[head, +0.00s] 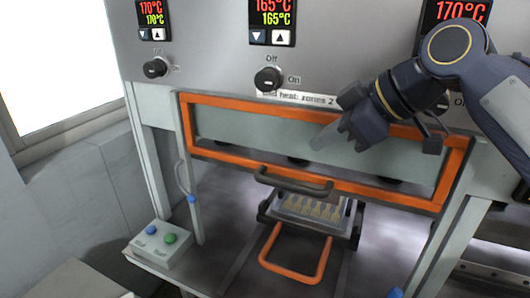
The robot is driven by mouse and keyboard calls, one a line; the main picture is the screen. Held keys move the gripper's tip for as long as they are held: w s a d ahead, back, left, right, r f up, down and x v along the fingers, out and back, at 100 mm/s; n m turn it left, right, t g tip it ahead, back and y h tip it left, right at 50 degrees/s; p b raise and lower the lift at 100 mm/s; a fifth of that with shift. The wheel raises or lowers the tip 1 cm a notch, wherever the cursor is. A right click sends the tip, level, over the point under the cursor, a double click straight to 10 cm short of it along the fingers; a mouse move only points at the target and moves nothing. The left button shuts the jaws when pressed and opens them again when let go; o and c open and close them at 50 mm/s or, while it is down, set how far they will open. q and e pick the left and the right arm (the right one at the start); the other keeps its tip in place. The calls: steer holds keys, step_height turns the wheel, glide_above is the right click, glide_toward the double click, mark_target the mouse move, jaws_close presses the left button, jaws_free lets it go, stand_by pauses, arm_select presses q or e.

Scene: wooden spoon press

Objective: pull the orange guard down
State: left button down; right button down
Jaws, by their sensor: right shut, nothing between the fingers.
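The orange guard (226,154) is a rectangular frame with a clear pane, set across the front of the press. A dark bar handle (293,180) is fixed at the middle of its lower edge. The guard's lower bar is above the mould tray (313,209), and the space below it is open. My right gripper (322,138) is in front of the guard's upper part, above and to the right of the handle. Its fingers are shut and empty, pointing down and left. It looks apart from the handle. My left gripper is not in view.
A tray with spoon-shaped pieces sits under the guard, with an orange loop handle (290,277) in front. A button box (158,244) with green and blue buttons stands at the lower left. A knob (267,79) and temperature displays are on the panel above.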

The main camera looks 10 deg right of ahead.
glide_above(273, 180)
steer(key=s+d, duration=0.2)
steer(key=s, duration=0.1)
step_height(273, 180, down, 6)
steer(key=f, duration=0.1)
steer(key=w+f+p, duration=0.1)
steer(key=f, duration=0.1)
steer(key=shift+a, duration=0.15)
steer(key=shift+f, duration=0.6)
steer(key=shift+f, duration=0.1)
